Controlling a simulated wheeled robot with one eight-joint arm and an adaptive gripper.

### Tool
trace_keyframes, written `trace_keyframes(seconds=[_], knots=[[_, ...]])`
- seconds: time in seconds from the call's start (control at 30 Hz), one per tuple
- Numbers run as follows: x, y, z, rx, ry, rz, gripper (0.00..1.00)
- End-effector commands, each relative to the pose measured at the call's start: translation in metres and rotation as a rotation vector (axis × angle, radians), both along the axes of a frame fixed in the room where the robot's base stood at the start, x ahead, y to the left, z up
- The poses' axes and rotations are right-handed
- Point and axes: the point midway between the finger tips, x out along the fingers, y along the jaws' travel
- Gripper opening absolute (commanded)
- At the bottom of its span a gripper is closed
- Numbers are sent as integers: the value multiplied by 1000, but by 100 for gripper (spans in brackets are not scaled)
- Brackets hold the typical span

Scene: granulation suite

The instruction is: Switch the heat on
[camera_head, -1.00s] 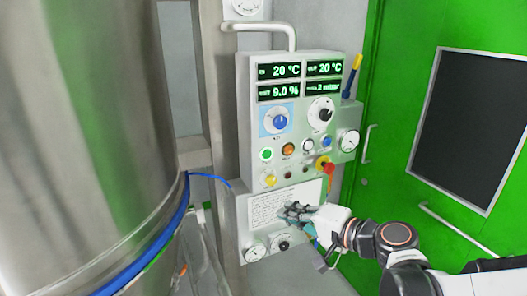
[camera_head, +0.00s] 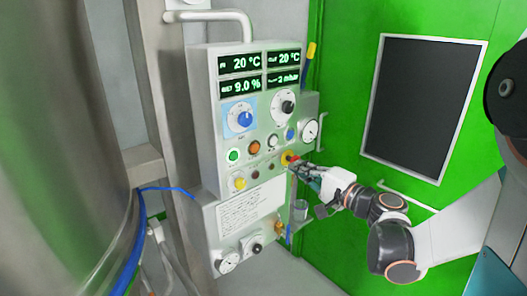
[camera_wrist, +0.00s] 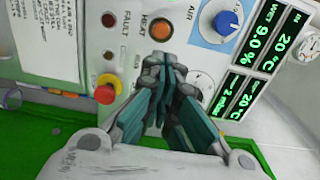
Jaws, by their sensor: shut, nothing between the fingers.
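The orange HEAT button (camera_head: 253,147) sits in the button row of the grey control panel (camera_head: 206,130). In the wrist view the HEAT button (camera_wrist: 161,29) shows with its label beside it, just above my fingertips in the picture. I cannot tell whether it is lit. My gripper (camera_head: 296,165) is shut and empty, in front of the panel's lower right by the red emergency stop. In the wrist view my gripper (camera_wrist: 165,68) hides part of the panel beyond the HEAT button. The fingers look apart from that button.
The red and yellow emergency stop (camera_wrist: 105,93) is close to my fingers. A green button (camera_head: 233,155), a blue button (camera_head: 290,134) and a blue AIR knob (camera_head: 245,119) are nearby. A steel vessel (camera_head: 60,130) stands left. A green door (camera_head: 345,130) is behind my arm.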

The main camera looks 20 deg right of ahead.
Motion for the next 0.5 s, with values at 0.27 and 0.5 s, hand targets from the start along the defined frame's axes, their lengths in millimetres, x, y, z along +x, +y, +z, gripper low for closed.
trace_keyframes(seconds=[0.27,0.5], knots=[[14,7,-1,0,1,4,0],[54,24,-2,0,1,5,0]])
